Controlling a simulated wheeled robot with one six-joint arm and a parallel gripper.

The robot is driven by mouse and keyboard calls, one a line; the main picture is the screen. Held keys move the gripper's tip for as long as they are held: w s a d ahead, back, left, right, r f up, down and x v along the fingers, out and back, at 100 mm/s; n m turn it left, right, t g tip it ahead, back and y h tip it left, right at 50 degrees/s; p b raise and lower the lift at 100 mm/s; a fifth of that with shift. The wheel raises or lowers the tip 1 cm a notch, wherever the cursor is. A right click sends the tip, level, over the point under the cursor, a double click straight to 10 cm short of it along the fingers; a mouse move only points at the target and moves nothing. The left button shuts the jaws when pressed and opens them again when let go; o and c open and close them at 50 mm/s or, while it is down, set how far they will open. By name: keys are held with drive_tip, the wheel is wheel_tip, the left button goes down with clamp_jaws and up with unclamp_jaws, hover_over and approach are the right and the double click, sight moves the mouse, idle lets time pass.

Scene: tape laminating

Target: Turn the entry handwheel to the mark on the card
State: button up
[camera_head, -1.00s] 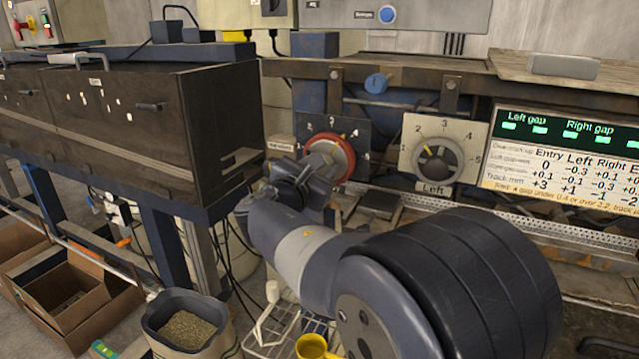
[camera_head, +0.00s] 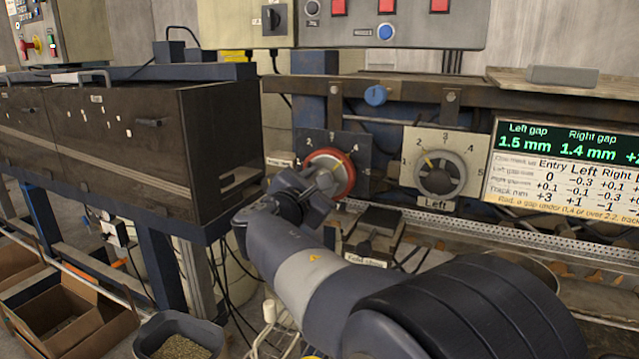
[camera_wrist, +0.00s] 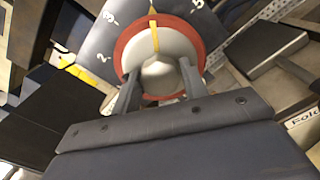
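The entry handwheel (camera_head: 346,163) has a red rim and pale face, on a dark plate (camera_head: 363,146) with numbers. My gripper (camera_head: 326,183) is at the wheel's front. In the wrist view my gripper (camera_wrist: 158,80) has one finger on each side of the grey hub (camera_wrist: 160,72), seemingly closed on it. The card (camera_head: 555,184), right of the dials, lists Entry, Left and Right columns; small text is hard to read.
The left handwheel (camera_head: 440,174) is on a pale plate right of the entry wheel. A green display (camera_head: 548,140) reads left gap 1.5 mm, right gap 1.4 mm. A dark cabinet (camera_head: 222,150) stands close left of my arm. A perforated rail (camera_head: 480,228) runs below the dials.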

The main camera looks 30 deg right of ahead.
drive_tip(key=o, duration=0.4)
drive_tip(key=shift+c, duration=0.2)
drive_tip(key=b+v, duration=0.1)
drive_tip(key=v, duration=1)
drive_tip(key=shift+d, duration=0.1)
drive_tip(key=p+x, duration=0.1)
drive_tip(key=x, duration=0.9)
drive_tip(key=shift+w+d, duration=0.3)
